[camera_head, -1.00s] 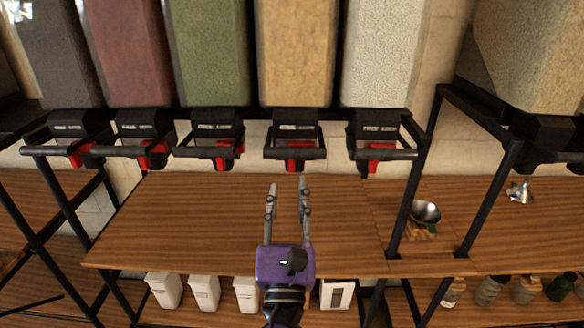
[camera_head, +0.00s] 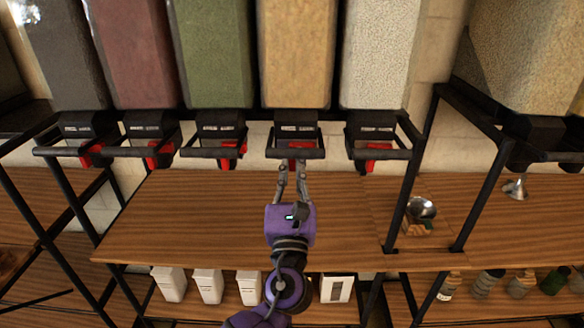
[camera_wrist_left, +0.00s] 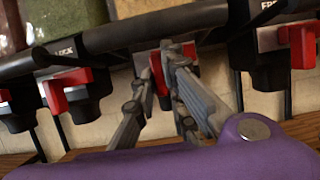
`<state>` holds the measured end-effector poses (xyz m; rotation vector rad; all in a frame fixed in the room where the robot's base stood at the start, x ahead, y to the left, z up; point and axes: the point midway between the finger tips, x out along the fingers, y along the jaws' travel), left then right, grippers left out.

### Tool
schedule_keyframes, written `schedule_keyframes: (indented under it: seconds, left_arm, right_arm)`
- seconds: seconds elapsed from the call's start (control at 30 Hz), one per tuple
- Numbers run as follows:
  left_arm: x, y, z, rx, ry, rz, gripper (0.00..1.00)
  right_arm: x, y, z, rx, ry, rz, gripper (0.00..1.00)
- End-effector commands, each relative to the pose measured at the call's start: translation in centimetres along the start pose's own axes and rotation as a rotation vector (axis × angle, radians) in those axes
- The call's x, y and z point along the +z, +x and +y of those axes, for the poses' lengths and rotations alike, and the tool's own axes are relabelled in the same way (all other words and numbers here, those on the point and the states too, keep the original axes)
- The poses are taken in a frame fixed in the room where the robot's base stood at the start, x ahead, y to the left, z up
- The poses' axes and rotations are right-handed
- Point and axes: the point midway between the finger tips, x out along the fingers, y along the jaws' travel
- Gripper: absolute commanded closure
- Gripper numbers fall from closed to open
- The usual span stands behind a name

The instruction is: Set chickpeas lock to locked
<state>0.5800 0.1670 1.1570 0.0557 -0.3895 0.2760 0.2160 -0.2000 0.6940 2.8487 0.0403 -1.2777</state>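The tan-grained bin (camera_head: 296,55), which looks like chickpeas, hangs over a black dispenser (camera_head: 297,122) with a bar handle. Its red lock lever (camera_head: 297,151) shows under the bar; its label is too small to read. My left gripper (camera_head: 291,166) is at this lever, fingers pointing up towards it. In the left wrist view, the gripper (camera_wrist_left: 161,58) has its fingers a little apart, with the red lever (camera_wrist_left: 159,84) showing between and behind them; contact cannot be told. The fingers hide much of the lever. My right gripper is not in view.
Neighbouring dispensers have red levers too, including the green bin's (camera_head: 226,160) on the left and the white-grained bin's (camera_head: 371,160) on the right.

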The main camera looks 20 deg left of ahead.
Motion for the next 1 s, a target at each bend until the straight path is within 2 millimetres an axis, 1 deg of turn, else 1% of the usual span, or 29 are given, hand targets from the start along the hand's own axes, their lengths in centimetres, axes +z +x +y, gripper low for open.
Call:
schedule_keyframes:
  seconds: [0.33, 0.37, 0.57, 0.8, 0.83, 0.97, 1.0]
  left_arm:
    - [0.0, 0.0, -0.1, 0.000, -0.002, 0.000, 1.00]
    - [0.0, 0.0, -0.2, 0.000, -0.003, 0.000, 1.00]
    - [0.1, 0.0, -2.5, -0.001, -0.005, -0.001, 1.00]
    - [0.1, 0.0, -2.8, -0.004, -0.005, -0.001, 1.00]
    - [0.1, 0.0, -2.8, -0.004, -0.005, -0.001, 0.88]
    - [0.1, 0.0, -2.8, -0.004, -0.004, -0.001, 0.70]
    - [0.1, 0.0, -2.8, -0.004, -0.004, -0.001, 0.70]
  right_arm:
    - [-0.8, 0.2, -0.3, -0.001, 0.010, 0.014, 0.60]
    - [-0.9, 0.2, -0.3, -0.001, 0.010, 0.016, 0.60]
    - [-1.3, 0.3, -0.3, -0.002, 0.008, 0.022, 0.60]
    - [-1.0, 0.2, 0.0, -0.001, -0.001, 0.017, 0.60]
    - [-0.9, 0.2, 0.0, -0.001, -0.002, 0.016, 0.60]
    - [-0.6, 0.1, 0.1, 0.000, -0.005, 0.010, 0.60]
    - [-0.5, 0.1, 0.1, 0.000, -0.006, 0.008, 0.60]
